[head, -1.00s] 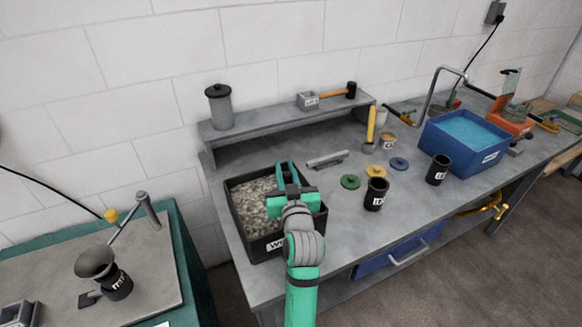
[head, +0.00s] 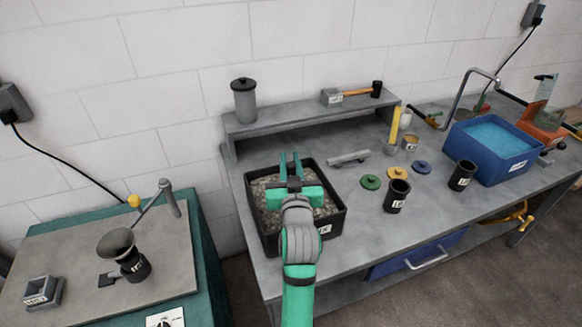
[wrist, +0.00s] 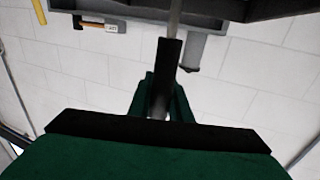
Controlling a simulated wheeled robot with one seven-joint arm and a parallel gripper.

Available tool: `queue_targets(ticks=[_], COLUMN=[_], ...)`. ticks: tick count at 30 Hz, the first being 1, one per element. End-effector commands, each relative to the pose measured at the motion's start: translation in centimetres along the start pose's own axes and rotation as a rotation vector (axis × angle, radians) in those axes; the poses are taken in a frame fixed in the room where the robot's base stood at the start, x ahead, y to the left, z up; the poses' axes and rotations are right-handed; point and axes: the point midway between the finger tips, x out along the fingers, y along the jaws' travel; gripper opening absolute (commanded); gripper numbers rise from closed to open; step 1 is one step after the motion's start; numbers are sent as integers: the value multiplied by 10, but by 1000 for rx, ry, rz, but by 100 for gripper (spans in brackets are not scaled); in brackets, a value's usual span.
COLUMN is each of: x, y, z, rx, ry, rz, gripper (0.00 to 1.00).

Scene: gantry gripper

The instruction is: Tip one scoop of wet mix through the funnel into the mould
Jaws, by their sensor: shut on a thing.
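My gripper (head: 290,160) is over the black tray of wet mix (head: 337,222) on the grey bench. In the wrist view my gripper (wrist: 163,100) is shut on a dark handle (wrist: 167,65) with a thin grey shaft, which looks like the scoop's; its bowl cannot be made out. The grey mix (head: 268,218) partly shows around my wrist. At the left, the dark funnel (head: 117,242) sits over the black labelled mould (head: 134,267) on the teal table; its label is too small to read surely.
Two black cups (head: 397,198) (head: 462,176) and green, yellow and blue discs (head: 371,182) stand on the bench. A raised shelf (head: 310,115) holds a canister (head: 244,100) and a hammer. A lever post (head: 168,198) rises behind the funnel. A gap separates the two tables.

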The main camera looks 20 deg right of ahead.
Motion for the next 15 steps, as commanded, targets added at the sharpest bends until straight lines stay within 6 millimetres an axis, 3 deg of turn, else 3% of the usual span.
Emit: queue_targets(ticks=[15], x=[0], y=[0], z=[-41], rx=[0], ry=[2], rz=[0], gripper=[0])
